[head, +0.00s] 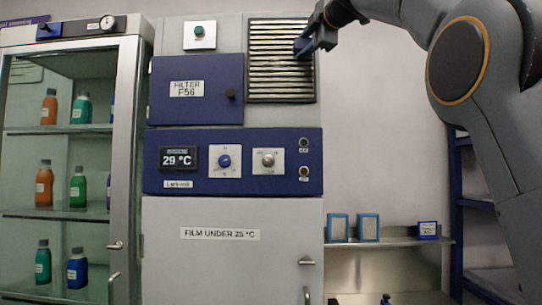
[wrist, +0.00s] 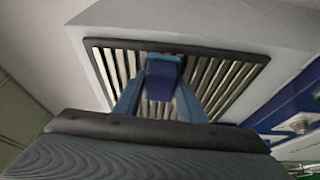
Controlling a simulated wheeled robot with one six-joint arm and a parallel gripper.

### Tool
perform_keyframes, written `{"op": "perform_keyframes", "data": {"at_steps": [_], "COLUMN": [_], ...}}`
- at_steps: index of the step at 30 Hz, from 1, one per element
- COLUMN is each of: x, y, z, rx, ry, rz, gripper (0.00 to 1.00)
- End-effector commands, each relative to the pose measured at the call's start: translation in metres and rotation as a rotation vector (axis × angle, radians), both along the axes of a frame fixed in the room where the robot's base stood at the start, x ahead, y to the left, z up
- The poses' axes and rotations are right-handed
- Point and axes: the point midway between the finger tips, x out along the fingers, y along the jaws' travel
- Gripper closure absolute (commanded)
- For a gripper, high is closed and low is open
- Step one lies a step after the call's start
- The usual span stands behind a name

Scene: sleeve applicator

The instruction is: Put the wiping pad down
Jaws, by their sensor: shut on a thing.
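The wiping pad (head: 302,46) is a small dark blue block, held at the upper middle of the head view in front of the right part of the vent grille (head: 270,85). My gripper (head: 311,40) is shut on it. In the wrist view the pad (wrist: 163,78) sits between the two blue fingers of my gripper (wrist: 162,90), with the grille's slats (wrist: 220,80) behind it. I cannot tell whether the pad touches the slats. The pad's lower part is hidden between the fingers.
A blue rack (head: 457,215) stands at right. The glass cabinet (head: 128,130) with bottles is at left.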

Motion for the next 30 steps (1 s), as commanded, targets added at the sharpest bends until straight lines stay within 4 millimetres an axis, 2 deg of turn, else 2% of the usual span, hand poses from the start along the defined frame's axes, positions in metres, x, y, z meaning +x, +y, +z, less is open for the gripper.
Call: {"op": "perform_keyframes", "data": {"at_steps": [2, 18, 24, 30], "x": [-0.001, 0.002, 0.003, 0.002], "y": [0.015, 0.109, 0.105, 0.105], "z": [0.002, 0.002, -0.015, -0.020], "rx": [0.001, 0.000, 0.001, 0.001], "ry": [0.000, 0.001, 0.000, 0.000], "rz": [0.004, 0.003, 0.000, 0.000], "gripper": [0.87, 0.87, 0.87, 0.87]}}
